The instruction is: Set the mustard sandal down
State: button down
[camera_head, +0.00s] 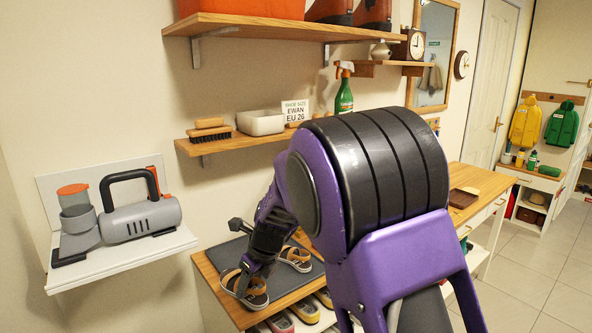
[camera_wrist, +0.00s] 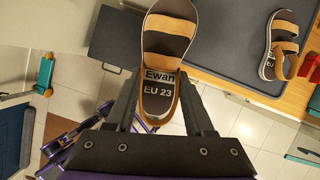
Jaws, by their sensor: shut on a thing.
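My gripper (camera_head: 247,272) is shut on a mustard sandal (camera_head: 256,299) at the front left of the dark mat (camera_head: 228,252). In the wrist view the held sandal (camera_wrist: 168,42) lies between the fingers (camera_wrist: 160,84), straps up, with "Ewan EU 23" on its insole. Its toe points away from my gripper and overlaps the edge of the mat (camera_wrist: 232,62). I cannot tell whether its sole touches the surface. A second, similar sandal (camera_head: 296,256) rests on the mat to the right and also shows in the wrist view (camera_wrist: 284,45).
The mat lies on a wooden bench top (camera_head: 208,271) with shoes (camera_head: 305,312) on a shelf below. A sign (camera_head: 295,109) on the wall shelf reads "Shoe size Ewan EU 26". A grey appliance (camera_head: 140,215) stands on a white shelf at left. My arm hides part of the bench.

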jog(key=d+f+n, duration=0.1)
jog(key=w+d+f+n, duration=0.1)
jog(key=d, duration=0.1)
jog(key=shift+g, duration=0.4)
jog(key=s+d+f+n+g+h, duration=0.1)
jog(key=s+d+f+n+g, duration=0.1)
jog(key=d+n, duration=0.5)
jog(key=s+d+f+n+g+h, duration=0.1)
jog(key=s+d+f+n+g, duration=0.1)
jog(key=d+n, duration=0.5)
jog(key=s+d+f+n+g+h, duration=0.1)
jog(key=s+d+f+n+g, duration=0.1)
jog(key=s+d+n, duration=0.3)
jog(key=d+f+n, duration=0.1)
jog(key=d+n, duration=0.1)
jog(key=n, duration=0.2)
jog(key=shift+d+f+n+h, duration=0.3)
jog(key=shift+d, duration=0.05)
jog(key=shift+w, duration=0.1)
